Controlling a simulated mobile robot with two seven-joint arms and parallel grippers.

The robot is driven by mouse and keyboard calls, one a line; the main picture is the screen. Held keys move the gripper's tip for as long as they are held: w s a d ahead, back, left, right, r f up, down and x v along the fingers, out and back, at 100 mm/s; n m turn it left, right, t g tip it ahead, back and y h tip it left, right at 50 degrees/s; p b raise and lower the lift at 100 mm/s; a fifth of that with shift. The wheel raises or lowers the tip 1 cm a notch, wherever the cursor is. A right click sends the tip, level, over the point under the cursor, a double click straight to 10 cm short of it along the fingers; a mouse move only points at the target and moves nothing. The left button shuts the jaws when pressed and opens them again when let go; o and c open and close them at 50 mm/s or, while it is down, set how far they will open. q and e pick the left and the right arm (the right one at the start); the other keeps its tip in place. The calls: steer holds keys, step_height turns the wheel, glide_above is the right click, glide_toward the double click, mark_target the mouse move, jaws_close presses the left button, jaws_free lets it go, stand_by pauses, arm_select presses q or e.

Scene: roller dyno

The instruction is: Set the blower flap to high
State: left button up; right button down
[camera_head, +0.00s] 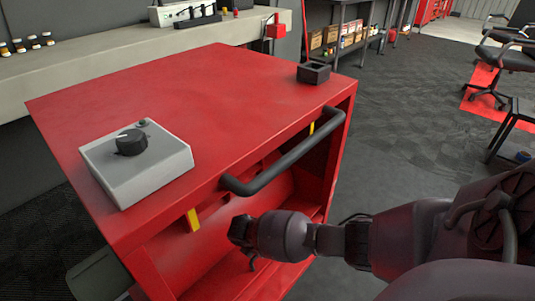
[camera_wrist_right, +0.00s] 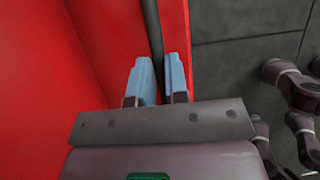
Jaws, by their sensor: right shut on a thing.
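A red cabinet (camera_head: 190,100) has a thick black bar handle (camera_head: 285,160) along its upper front edge. Two yellow tabs (camera_head: 193,220) show under the top, one near each end of the handle. My right gripper (camera_head: 240,233) is in front of the open front, below the handle's near end. In the right wrist view, my right gripper's (camera_wrist_right: 159,60) pale blue fingers are shut on a narrow dark bar (camera_wrist_right: 152,28) in front of red panels. I cannot tell whether this bar is the blower flap's lever. No flap setting marks are readable. My left gripper is not in view.
On the cabinet top are a grey box (camera_head: 160,180) with a black knob (camera_head: 131,142) and a small black open box (camera_head: 313,73). A pale workbench (camera_head: 110,65) stands behind. The dark floor (camera_head: 410,130) to the right is mostly clear, with chairs beyond.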

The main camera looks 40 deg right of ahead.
steer(key=shift+w+a+r+g, duration=0.1)
steer(key=shift+w+r+g, duration=0.5)
steer(key=shift+w+r, duration=0.4)
steer(key=shift+w+r+g, duration=0.3)
steer(key=shift+g, duration=0.1)
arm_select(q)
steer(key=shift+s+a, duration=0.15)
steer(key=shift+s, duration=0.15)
arm_select(e)
steer(key=shift+w+a+r+n, duration=0.1)
steer(key=shift+w+r+n, duration=0.05)
steer(key=shift+w+r, duration=0.45)
steer(key=shift+w+a+r+n, duration=0.15)
steer(key=shift+w+r, duration=0.2)
steer(key=shift+w, duration=0.3)
steer(key=shift+w+d+r, duration=0.1)
steer(key=shift+w, duration=0.05)
steer(key=c, duration=1.4)
jaws_free()
steer(key=shift+o, duration=1.1)
steer(key=shift+w+f, duration=0.15)
steer(key=shift+f, duration=0.1)
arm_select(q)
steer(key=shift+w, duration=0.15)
arm_select(e)
steer(key=shift+o, duration=0.3)
